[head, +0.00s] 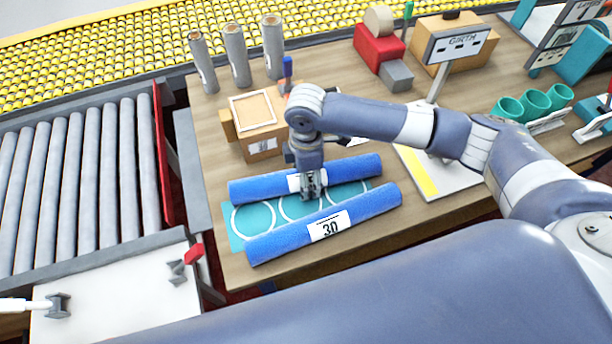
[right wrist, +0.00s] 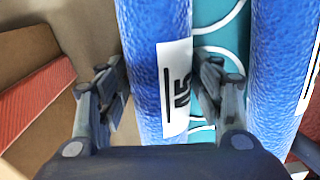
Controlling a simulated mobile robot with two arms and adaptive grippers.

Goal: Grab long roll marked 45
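A long blue roll (head: 252,188) lies at the back of a teal mat (head: 234,240). Its white label is mostly covered by my arm in the head view. In the right wrist view this roll (right wrist: 150,40) carries a label reading 45, turned sideways and partly hidden by a finger. My right gripper (head: 314,192) is down at the roll's middle. In the right wrist view its fingers (right wrist: 160,85) stand on either side of the roll, close to its edges; whether they press on it is unclear. A second blue roll (head: 280,237), labelled 30, lies in front. My left gripper is not in view.
A cardboard box (head: 262,147) stands behind the rolls. Several grey rolls (head: 236,55) stand upright at the table's back. A roller conveyor (head: 85,180) is left.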

